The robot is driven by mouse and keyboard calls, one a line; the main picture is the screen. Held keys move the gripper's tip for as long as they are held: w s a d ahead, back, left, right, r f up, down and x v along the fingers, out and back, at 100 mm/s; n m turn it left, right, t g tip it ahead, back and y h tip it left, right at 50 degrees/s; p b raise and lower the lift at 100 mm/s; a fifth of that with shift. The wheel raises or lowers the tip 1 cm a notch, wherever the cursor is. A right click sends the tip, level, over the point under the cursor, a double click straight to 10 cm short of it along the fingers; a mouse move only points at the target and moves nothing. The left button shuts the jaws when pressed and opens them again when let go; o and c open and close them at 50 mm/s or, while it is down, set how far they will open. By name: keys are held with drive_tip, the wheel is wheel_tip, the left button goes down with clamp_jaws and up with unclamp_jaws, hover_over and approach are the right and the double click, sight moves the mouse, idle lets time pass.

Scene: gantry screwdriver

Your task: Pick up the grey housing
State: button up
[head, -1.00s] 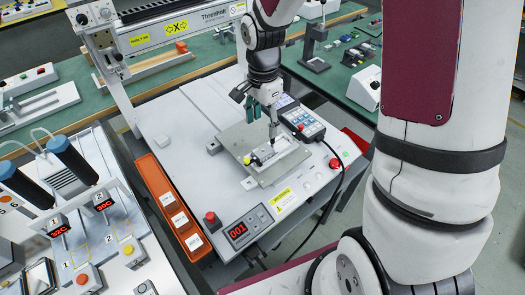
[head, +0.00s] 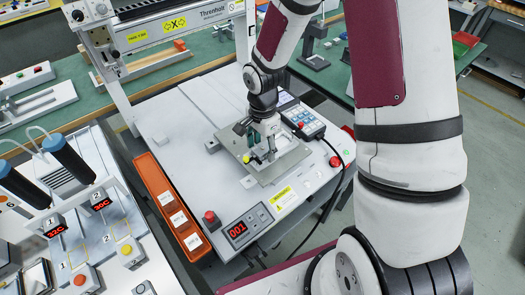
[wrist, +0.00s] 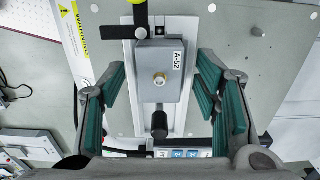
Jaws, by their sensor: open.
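The grey housing (wrist: 159,70) shows in the wrist view as a block labelled A-52, with a brass round fitting on its top. It sits in a pale metal fixture (wrist: 187,30) on a grey plate. My gripper (wrist: 163,92) is open, with one green-padded finger on each side of the housing and a visible gap on both sides. In the head view my gripper (head: 264,146) is down over the plate (head: 273,174) and hides most of the housing.
A black clamp piece (wrist: 125,31) stands at the housing's upper left, and a black-handled plunger (wrist: 159,122) lies below it in the wrist view. A keypad unit (head: 303,122) is right of the plate. An orange bin strip (head: 169,205) lies left.

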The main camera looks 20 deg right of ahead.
sight(263, 148)
drive_tip(key=c, duration=1.3)
drive_tip(key=shift+c, duration=0.2)
drive_tip(key=shift+r, duration=0.1)
drive_tip(key=shift+r, duration=0.25)
wheel_tip(263, 148, up, 3)
drive_tip(key=shift+r, duration=0.1)
drive_tip(key=s+d+r+p, duration=0.1)
drive_tip(key=s+d+p, duration=0.3)
drive_tip(key=s, duration=1.1)
drive_tip(key=shift+s+d, duration=0.15)
drive_tip(key=shift+d, duration=0.3)
